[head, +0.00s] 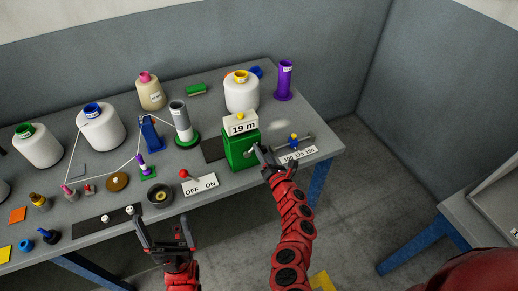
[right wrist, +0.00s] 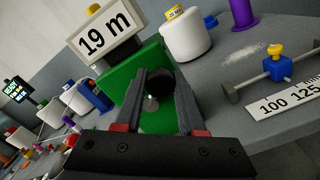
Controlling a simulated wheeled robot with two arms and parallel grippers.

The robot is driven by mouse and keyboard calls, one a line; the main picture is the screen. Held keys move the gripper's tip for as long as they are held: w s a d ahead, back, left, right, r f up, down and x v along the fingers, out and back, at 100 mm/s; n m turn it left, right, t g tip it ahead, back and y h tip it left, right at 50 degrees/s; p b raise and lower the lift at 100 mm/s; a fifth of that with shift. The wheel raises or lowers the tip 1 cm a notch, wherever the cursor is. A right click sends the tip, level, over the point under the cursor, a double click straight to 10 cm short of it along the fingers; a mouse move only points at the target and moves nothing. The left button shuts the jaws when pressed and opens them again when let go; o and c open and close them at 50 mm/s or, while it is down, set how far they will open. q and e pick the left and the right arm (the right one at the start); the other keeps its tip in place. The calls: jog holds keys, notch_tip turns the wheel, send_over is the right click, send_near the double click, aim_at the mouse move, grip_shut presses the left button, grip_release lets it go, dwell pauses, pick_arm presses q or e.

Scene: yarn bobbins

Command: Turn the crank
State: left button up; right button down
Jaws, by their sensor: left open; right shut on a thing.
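The green box (head: 237,153) stands near the table's right part, with a white "19 m" sign (head: 241,127) on top. In the right wrist view the crank's dark round knob (right wrist: 159,79) sits between the fingers in front of the green box (right wrist: 112,93), with a small metal part (right wrist: 151,103) below it. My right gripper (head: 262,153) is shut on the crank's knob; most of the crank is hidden. My left gripper (head: 163,232) is open and empty in front of the table's front edge, left of the green box.
A red lever switch with an "OFF ON" plate (head: 201,186) lies left of the box. A blue slider on a bar (head: 293,139) and a number strip (head: 298,155) lie to the right. White yarn bobbins (head: 241,95) and a purple tube (head: 284,80) stand behind. Thread runs across the table's left.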

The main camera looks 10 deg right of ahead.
jog(key=shift+d+f+m, duration=0.2)
jog(key=shift+f+m, duration=0.1)
jog(key=shift+m, duration=0.3)
jog(key=c, duration=0.5)
grip_release()
jog(key=shift+w, duration=0.1)
jog(key=shift+s+d, duration=0.2)
jog(key=shift+s, duration=0.2)
jog(key=shift+b+v, duration=1.3)
jog(key=shift+v, duration=7)
